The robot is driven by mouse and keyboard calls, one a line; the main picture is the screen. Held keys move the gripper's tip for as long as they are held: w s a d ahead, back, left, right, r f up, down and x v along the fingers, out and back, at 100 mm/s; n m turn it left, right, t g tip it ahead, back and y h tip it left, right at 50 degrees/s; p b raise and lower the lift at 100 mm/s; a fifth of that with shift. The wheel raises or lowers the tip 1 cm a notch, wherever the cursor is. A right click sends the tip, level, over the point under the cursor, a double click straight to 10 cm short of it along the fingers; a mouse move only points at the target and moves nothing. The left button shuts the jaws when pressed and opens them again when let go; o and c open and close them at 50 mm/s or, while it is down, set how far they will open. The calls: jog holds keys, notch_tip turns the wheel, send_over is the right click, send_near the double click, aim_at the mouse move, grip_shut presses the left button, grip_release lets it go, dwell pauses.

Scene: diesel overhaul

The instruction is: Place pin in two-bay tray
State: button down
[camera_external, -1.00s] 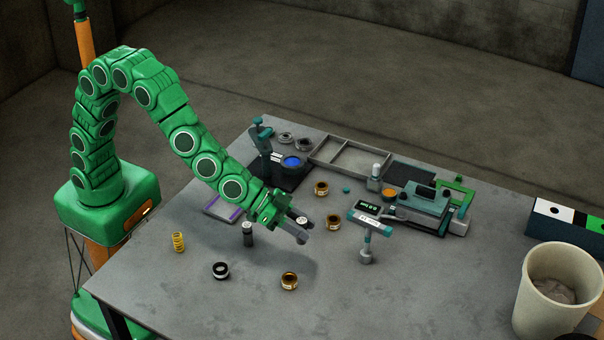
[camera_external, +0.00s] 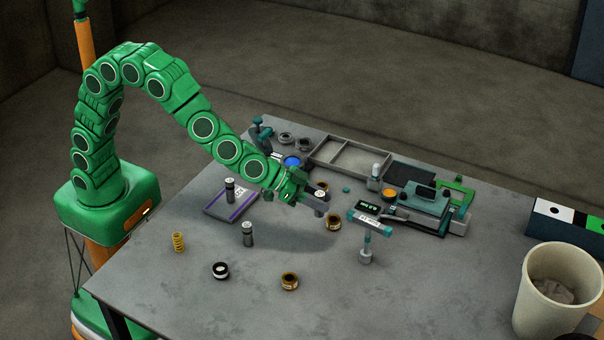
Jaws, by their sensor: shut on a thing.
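My gripper (camera_external: 313,201) is shut on a dark pin with a pale top (camera_external: 320,194) and holds it above the table, right of the middle of the arm's reach. The fingers hide much of the pin. The grey two-bay tray (camera_external: 366,163) lies at the back of the table, beyond the gripper and a little to its right. Its bays look empty. Two similar dark pins with pale tops stand upright: one on a purple-edged pad (camera_external: 230,190), one on the bare table (camera_external: 248,234).
Brass rings (camera_external: 333,223) (camera_external: 289,281) stand near the gripper and at the front. A teal-topped stand (camera_external: 366,240) and a teal fixture (camera_external: 422,204) are to the right. A yellow spring (camera_external: 178,242) and black ring (camera_external: 220,270) lie left.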

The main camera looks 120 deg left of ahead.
jog(key=a+n+g+y, duration=0.2)
jog(key=a+n+y, duration=0.15)
jog(key=a, duration=1.95)
jog(key=n+g+y, duration=0.2)
jog(key=n, duration=0.1)
send_over(364, 159)
notch_tip(364, 159, down, 3)
jog(key=shift+a+f, duration=0.1)
jog(key=shift+f, duration=4.45)
jog(key=shift+f, duration=0.1)
jog(key=c, duration=0.8)
grip_release()
jog(key=shift+f, duration=0.1)
jog(key=shift+r, duration=0.25)
jog(key=shift+v, duration=5.95)
